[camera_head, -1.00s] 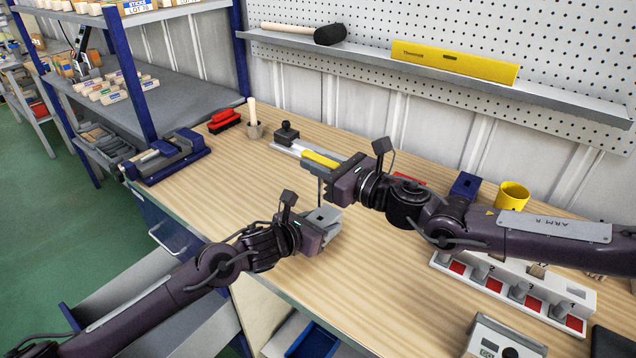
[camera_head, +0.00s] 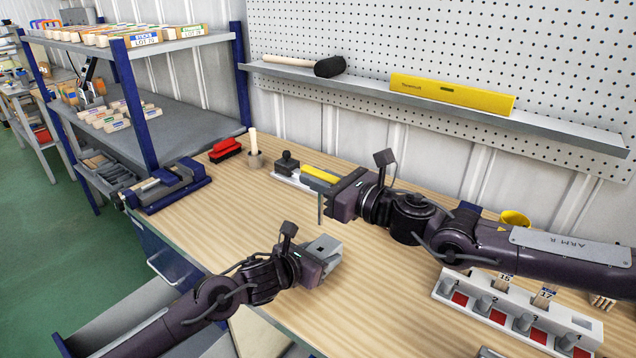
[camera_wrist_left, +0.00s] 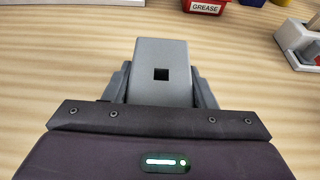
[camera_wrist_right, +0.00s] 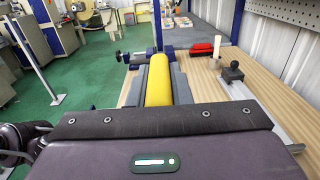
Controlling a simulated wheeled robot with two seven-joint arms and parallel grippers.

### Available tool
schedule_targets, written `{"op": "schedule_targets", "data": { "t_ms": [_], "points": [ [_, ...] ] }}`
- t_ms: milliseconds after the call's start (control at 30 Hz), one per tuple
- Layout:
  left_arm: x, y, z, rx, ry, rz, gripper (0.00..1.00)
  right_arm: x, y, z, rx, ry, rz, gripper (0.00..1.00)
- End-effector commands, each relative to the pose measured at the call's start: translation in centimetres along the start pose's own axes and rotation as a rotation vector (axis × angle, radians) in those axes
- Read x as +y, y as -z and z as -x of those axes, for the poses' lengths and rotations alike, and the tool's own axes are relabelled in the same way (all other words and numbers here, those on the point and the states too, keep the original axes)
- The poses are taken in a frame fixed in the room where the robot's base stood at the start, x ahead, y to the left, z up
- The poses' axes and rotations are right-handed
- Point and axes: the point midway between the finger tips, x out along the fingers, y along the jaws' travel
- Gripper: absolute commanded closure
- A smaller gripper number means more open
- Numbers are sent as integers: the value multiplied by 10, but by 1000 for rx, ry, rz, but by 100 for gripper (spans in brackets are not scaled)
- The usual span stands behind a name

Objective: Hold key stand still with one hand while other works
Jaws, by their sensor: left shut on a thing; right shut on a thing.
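The grey key stand (camera_head: 322,247), a block with a small square hole in its top, stands over the bench in the head view. My left gripper (camera_head: 318,258) is shut on it. In the left wrist view the stand (camera_wrist_left: 160,70) sits upright between the fingers, hole facing up. My right gripper (camera_head: 328,192) is above and behind the stand, apart from it, shut on a yellow bar-like piece (camera_head: 319,174). In the right wrist view this yellow piece (camera_wrist_right: 158,80) lies lengthwise between the fingers. Its far end is hard to make out, and I cannot tell whether it carries a key.
A white numbered rack (camera_head: 510,315) with red slots is at the right, below my right arm. A yellow cup (camera_head: 515,218) is behind that arm. A blue vise (camera_head: 170,185), red brush (camera_head: 225,149) and black-knobbed tool (camera_head: 287,163) stand at the back left.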

Motion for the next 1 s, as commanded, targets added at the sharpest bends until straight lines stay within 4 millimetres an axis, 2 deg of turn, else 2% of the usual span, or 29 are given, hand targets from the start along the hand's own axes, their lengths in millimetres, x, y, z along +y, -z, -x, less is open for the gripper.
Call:
{"op": "schedule_targets", "data": {
  "t_ms": [267,300,500,800,867,1000],
  "points": [
    [0,0,0,0,0,0,79,0,0,0,-1,1,0,100],
    [0,0,0,0,0,0,48,0,0,0,-1,1,0,100],
    [0,0,0,0,0,0,24,0,0,0,-1,1,0,100],
    [0,0,2,0,0,0,24,0,0,0,-1,1,0,100],
    [1,0,7,0,-1,-1,24,0,0,0,-1,1,0,100],
    [1,1,28,1,-2,-2,24,0,0,0,-1,1,0,100]
  ]
}}
